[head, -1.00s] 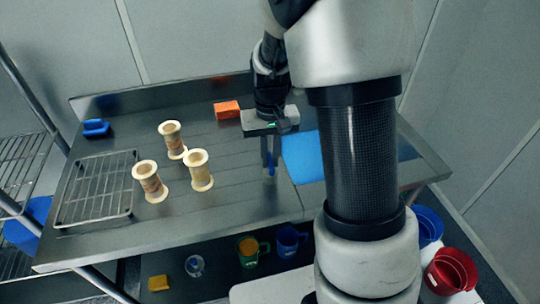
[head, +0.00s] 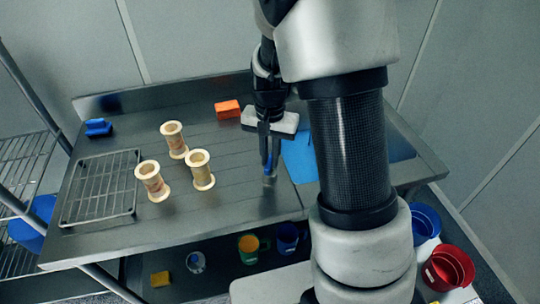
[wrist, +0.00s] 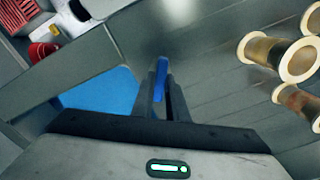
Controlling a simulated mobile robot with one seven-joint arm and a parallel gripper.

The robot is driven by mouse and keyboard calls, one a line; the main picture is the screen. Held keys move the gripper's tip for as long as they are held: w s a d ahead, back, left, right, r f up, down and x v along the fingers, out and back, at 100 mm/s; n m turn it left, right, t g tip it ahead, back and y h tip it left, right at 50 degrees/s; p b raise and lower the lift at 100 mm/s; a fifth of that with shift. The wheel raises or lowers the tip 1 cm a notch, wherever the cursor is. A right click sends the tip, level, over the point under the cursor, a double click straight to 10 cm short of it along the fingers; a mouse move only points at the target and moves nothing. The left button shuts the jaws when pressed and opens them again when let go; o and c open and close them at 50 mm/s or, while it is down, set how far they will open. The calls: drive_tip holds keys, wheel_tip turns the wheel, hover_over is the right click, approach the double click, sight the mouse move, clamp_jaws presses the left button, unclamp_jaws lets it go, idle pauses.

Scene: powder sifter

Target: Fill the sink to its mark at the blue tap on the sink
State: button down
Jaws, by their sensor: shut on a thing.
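My gripper (head: 268,172) points down over the middle of the steel worktop (head: 235,205), beside a flat blue sheet or panel (head: 300,158). It is shut on a slim blue thing (wrist: 160,80), which shows between the fingers in the wrist view. I cannot tell whether this is the tap; the fingers hide much of it. No sink basin, fill mark or water is clearly recognisable. The blue panel also shows left of the fingers in the wrist view (wrist: 100,92); part of it is behind my arm in the head view.
Three cream spools (head: 201,170) stand left of my gripper. A wire rack (head: 100,190), a blue block (head: 98,128) and an orange block (head: 227,109) are also on the worktop. Mugs (head: 287,238) sit on the shelf below. Red (head: 449,268) and blue buckets stand at right.

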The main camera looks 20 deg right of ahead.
sight(270, 160)
drive_tip(key=shift+r, duration=0.1)
drive_tip(key=c, duration=1.7)
unclamp_jaws()
drive_tip(key=shift+c, duration=0.2)
wheel_tip(270, 160, up, 17)
drive_tip(key=p, duration=0.1)
drive_tip(key=shift+r+p, duration=0.2)
drive_tip(key=shift+p, duration=0.1)
